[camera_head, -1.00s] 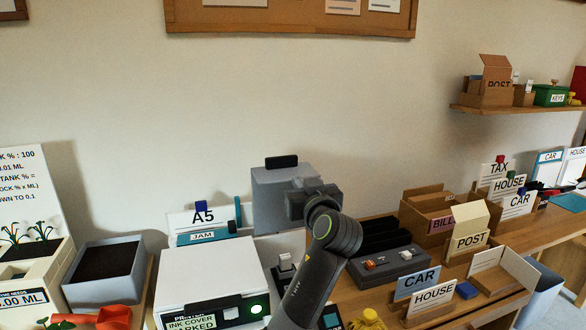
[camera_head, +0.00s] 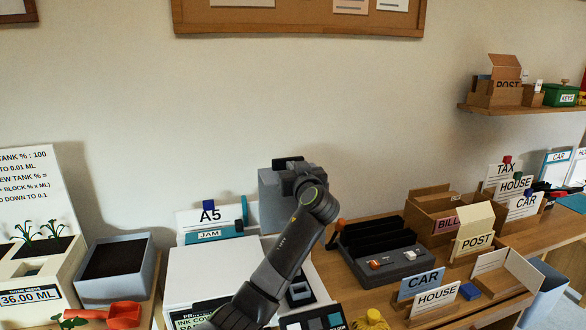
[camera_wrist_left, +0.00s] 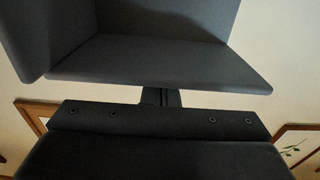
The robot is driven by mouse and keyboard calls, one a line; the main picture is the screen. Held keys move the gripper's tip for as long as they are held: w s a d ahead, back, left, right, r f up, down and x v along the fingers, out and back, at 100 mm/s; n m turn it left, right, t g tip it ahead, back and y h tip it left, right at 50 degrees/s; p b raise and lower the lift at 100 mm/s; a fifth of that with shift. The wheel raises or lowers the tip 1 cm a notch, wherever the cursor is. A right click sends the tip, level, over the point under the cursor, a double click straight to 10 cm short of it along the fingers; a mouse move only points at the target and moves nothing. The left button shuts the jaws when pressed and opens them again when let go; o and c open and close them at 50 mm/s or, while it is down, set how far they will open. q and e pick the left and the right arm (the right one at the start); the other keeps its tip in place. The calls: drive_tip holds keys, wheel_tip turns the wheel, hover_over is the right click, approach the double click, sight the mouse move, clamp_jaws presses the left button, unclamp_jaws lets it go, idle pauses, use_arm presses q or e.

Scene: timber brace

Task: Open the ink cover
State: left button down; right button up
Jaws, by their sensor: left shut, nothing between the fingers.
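A grey upright box-like cover (camera_head: 268,206) stands behind the white printer (camera_head: 205,265); I take it for the ink cover. A black bar shows at its top edge. My left gripper (camera_head: 298,176) is shut, at the upper right of the cover, and hides part of it. I cannot tell whether they touch. In the left wrist view, a broad dark grey panel (camera_wrist_left: 160,62), probably this cover, fills the top, above the gripper's dark body. The printer's front label, reading "INK COVER" (camera_head: 190,318), is partly hidden by my arm. My right gripper is not in view.
A black tray unit with buttons (camera_head: 385,255) stands right of my arm. A grey bin (camera_head: 115,268) and a red scoop (camera_head: 122,315) are at left.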

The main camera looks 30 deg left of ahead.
sight(289, 158)
use_arm(q)
drive_tip(key=shift+w+a+r+g+h+p, duration=0.35)
drive_tip(key=shift+w+a+r+p, duration=0.2)
drive_tip(key=shift+w+a+p, duration=0.3)
drive_tip(key=shift+w+a+f+h, duration=0.15)
drive_tip(key=shift+w+a+h, duration=0.15)
drive_tip(key=shift+a, duration=0.25)
drive_tip(key=shift+f, duration=0.1)
